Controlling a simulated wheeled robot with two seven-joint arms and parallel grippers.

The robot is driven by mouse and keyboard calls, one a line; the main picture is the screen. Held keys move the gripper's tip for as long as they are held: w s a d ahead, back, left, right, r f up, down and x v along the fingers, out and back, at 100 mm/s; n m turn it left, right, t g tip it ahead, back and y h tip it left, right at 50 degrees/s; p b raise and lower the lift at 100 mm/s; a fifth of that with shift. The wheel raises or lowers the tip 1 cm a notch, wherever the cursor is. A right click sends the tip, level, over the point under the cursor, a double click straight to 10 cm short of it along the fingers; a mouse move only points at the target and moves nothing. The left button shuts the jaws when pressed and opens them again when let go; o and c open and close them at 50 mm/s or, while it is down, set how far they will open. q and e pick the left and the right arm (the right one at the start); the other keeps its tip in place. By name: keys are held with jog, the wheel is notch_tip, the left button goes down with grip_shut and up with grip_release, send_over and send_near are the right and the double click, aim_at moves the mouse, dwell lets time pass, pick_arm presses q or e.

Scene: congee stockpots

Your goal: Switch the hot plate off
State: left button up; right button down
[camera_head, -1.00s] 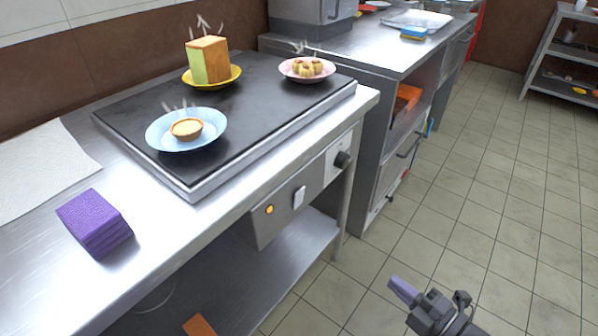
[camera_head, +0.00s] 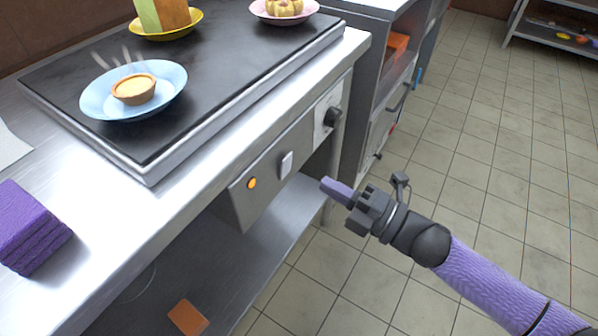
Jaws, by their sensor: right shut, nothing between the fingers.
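The hot plate (camera_head: 215,72) is a black slab with a metal rim on the steel counter. Its front panel (camera_head: 268,160) carries a lit orange lamp (camera_head: 252,183), a pale rocker switch (camera_head: 286,165) and a dark round knob (camera_head: 332,117). On the plate are a blue plate (camera_head: 95,98) with a small steaming tart (camera_head: 134,90), a yellow plate (camera_head: 190,25) with a block of cake, and a pink plate (camera_head: 262,14) with small pastries. My right gripper (camera_head: 326,185) is shut and empty, in front of and right of the switch, apart from the panel. My left gripper is out of view.
A purple stack of cloths or sponges (camera_head: 30,228) sits on the counter at the left. A lower shelf (camera_head: 250,255) holds an orange-brown item (camera_head: 187,318). A steel cabinet (camera_head: 366,100) stands beyond the counter. The tiled floor at right is open.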

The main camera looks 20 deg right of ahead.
aim_at(288, 161)
jog(key=b+x, duration=0.2)
jog(key=x, duration=0.3)
jog(key=shift+w+a, duration=0.2)
jog(key=shift+w, duration=0.15)
jog(key=shift+w+a+r, duration=0.1)
jog(key=shift+w+a, duration=0.15)
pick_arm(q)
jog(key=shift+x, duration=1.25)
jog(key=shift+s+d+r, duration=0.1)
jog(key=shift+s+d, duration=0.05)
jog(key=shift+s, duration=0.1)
pick_arm(e)
jog(key=shift+w+r+p, duration=0.15)
jog(key=shift+r+p, duration=0.15)
jog(key=shift+p, duration=0.05)
jog(key=shift+f, duration=0.2)
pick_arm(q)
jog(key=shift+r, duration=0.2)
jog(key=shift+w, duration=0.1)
